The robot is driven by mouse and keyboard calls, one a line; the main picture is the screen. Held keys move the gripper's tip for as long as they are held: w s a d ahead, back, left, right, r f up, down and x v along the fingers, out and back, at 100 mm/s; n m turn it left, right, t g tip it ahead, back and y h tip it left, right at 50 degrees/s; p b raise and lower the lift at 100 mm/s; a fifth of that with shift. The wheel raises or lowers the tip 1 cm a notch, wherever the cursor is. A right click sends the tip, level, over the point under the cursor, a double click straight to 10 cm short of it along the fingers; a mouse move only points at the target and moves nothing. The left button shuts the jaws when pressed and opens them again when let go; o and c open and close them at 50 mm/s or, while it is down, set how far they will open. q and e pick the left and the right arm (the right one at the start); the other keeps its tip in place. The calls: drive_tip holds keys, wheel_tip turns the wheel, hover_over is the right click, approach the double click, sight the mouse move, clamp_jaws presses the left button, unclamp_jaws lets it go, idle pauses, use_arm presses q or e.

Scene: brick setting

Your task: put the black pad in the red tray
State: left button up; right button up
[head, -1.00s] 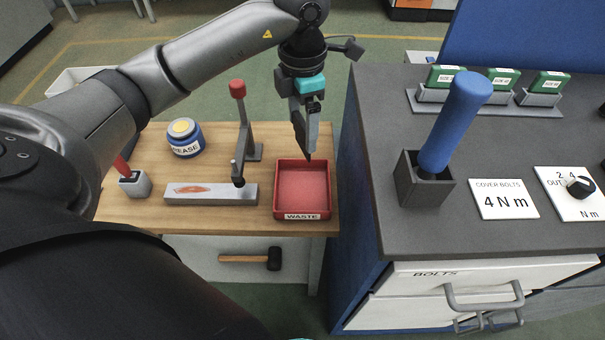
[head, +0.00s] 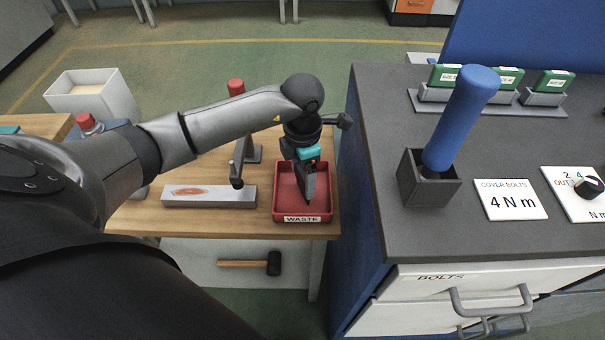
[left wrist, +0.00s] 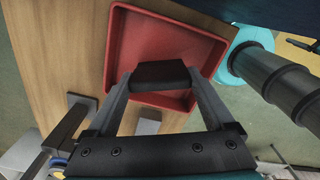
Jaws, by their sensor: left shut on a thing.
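The red tray (head: 283,208) with a "WASTE" label stands at the front right of the wooden bench. My left gripper (head: 307,200) points down over the tray's inside in the head view. In the left wrist view the black pad (left wrist: 160,74) is between the fingertips of my left gripper (left wrist: 158,82), which is shut on it. The tray's red floor and walls (left wrist: 150,35) show behind the pad. I cannot tell whether the pad touches the tray floor. In the head view the pad is hard to make out against the dark fingers. My right gripper is not in view.
A grey block with an orange-red smear (head: 205,196) and a stand with a red knob (head: 236,87) are left of the tray. A hammer (head: 262,263) lies on the shelf below. The grey-topped blue cabinet (head: 400,235) rises close on the right.

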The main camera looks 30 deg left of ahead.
sight(303, 174)
use_arm(q)
drive_tip(key=shift+f, duration=0.15)
drive_tip(key=o, duration=1.3)
drive_tip(key=shift+r, duration=0.4)
wheel_tip(303, 174, up, 12)
drive_tip(key=shift+f+p, duration=0.15)
drive_tip(key=shift+p, duration=0.55)
